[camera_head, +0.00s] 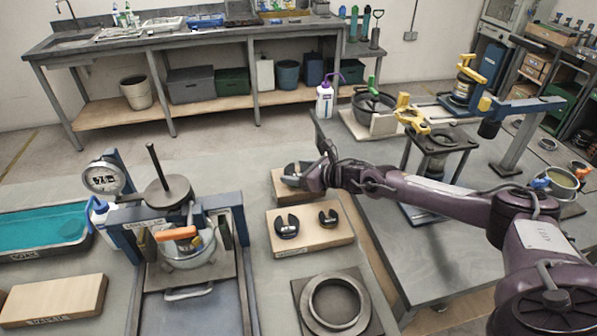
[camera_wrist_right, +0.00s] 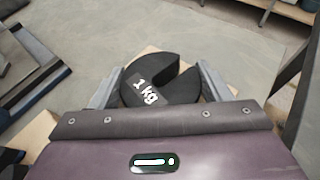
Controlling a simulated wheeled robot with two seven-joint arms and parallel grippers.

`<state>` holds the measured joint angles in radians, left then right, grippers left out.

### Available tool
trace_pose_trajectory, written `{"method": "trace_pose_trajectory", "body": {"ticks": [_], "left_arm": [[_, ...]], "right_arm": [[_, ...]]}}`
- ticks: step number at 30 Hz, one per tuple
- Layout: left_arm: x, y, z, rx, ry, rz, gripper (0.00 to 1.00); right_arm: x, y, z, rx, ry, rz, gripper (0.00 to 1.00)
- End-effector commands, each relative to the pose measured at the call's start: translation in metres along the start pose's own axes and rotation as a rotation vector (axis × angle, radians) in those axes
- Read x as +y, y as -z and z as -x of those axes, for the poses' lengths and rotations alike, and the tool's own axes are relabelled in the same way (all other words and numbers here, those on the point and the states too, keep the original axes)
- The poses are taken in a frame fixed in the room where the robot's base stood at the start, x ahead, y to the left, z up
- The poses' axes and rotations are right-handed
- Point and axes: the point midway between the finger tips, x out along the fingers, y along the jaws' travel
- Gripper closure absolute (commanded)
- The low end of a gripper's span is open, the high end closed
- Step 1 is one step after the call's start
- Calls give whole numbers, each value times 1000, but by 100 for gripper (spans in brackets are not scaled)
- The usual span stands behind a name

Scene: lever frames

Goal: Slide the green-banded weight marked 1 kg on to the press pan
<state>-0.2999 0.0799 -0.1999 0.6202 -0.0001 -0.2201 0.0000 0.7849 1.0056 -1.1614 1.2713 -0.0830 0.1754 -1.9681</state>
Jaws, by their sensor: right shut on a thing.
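My right gripper (camera_head: 300,178) is shut on a dark slotted weight (camera_head: 290,169) at the rear wooden block (camera_head: 282,194). In the right wrist view the weight (camera_wrist_right: 150,92) lies between the two fingers of the gripper (camera_wrist_right: 160,75). Its label reads 1 kg, and its slot opens toward the upper right. I see no green band on it. I cannot tell whether it touches the block. The press pan (camera_head: 177,192) is a grey disc with an upright rod, on the blue-framed press (camera_head: 228,201) to the left. My left gripper is not in view.
A second wooden block (camera_head: 309,243) holds two dark slotted weights (camera_head: 287,228) (camera_head: 328,217). A square plate with a ring (camera_head: 336,303) lies in front. A gauge (camera_head: 102,178) stands at the press's left. A teal tray (camera_head: 42,229) and a wooden board (camera_head: 55,300) lie farther left.

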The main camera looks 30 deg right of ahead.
Motion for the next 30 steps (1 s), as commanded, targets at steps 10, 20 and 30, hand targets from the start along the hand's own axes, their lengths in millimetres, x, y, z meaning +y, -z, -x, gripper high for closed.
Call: {"method": "trace_pose_trajectory", "body": {"ticks": [10,20,30], "left_arm": [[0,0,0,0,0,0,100],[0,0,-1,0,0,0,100],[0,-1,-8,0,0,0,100]], "right_arm": [[-1,-5,0,-10,2,2,19],[1,5,0,8,-1,-1,4],[-1,4,33,3,2,1,4]]}}
